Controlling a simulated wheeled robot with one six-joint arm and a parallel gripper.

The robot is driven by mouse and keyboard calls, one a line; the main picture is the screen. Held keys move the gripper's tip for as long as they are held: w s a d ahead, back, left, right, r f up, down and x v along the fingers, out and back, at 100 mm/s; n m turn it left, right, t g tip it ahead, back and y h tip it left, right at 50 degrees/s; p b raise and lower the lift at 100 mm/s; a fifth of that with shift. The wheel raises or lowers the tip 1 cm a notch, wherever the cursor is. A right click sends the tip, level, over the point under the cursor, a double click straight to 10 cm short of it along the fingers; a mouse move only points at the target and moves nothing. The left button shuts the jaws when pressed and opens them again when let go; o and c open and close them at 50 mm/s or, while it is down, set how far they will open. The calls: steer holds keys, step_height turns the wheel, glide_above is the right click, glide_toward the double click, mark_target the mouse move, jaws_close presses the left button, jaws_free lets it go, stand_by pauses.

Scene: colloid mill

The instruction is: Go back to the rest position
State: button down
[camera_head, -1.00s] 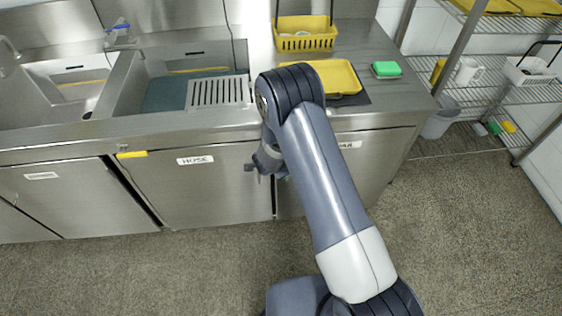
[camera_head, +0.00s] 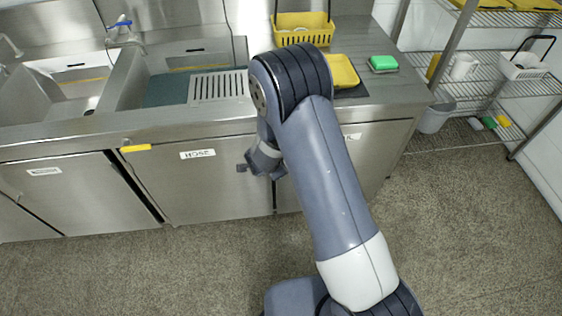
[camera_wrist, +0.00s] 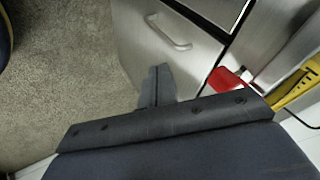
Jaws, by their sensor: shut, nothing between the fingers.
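My gripper shows in the wrist view (camera_wrist: 158,84) with its two dark fingers together and nothing between them. In the head view my gripper (camera_head: 243,168) is partly hidden by my arm and hangs in front of the steel cabinet doors (camera_head: 205,185), below the counter's front edge. In the wrist view a grey cabinet front with a metal handle (camera_wrist: 168,32) lies beyond the fingertips.
The steel counter (camera_head: 395,95) carries a yellow basket (camera_head: 303,37), a yellow tray (camera_head: 342,70) and a green block (camera_head: 383,63). Sinks (camera_head: 55,90) are at left, a wire shelf (camera_head: 480,75) at right. The floor (camera_head: 470,230) is clear at right.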

steer(key=v, duration=0.2)
steer(key=shift+s+a+r, duration=0.15)
steer(key=shift+a+r, duration=0.1)
